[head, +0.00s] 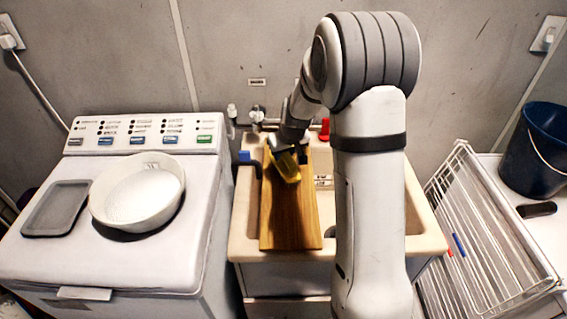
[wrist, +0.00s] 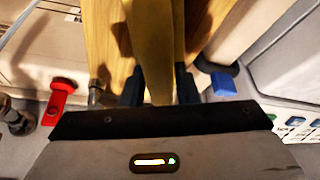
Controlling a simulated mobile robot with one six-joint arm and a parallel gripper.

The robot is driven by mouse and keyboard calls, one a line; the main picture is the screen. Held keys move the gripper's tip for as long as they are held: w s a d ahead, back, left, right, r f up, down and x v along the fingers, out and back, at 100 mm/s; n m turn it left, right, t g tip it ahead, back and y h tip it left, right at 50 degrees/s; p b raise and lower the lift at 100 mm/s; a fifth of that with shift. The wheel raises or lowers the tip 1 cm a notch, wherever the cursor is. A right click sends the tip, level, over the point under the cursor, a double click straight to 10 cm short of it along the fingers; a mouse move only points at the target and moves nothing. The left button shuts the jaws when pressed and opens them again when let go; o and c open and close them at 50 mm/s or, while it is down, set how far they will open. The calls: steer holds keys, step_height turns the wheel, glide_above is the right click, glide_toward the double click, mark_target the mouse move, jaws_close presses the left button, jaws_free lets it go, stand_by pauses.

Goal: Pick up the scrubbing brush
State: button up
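The scrubbing brush appears as a yellow-brown piece (head: 286,167) at my gripper (head: 289,152) in the head view, over the wooden board. In the wrist view the same long yellow-brown piece (wrist: 155,45) runs between the two dark fingers of my gripper (wrist: 158,90). The fingers lie close against both its sides, so my gripper looks shut on it. Its bristles cannot be made out. Shadows fall on the board on both sides of it; whether it still touches the board is not clear.
The wooden board (head: 290,225) lies across the sink (head: 240,225). A washing machine at left carries a white bowl (head: 138,195) and a grey tray (head: 56,207). A red tap handle (wrist: 60,98) and a blue one (wrist: 224,84) flank my gripper. A wire rack (head: 480,230) and dark bucket (head: 535,150) stand at right.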

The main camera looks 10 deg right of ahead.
jaws_close()
step_height(320, 180, up, 10)
steer(key=shift+b, duration=0.65)
steer(key=shift+c, duration=0.9)
jaws_free()
steer(key=shift+c, duration=1.4)
steer(key=shift+s, duration=0.1)
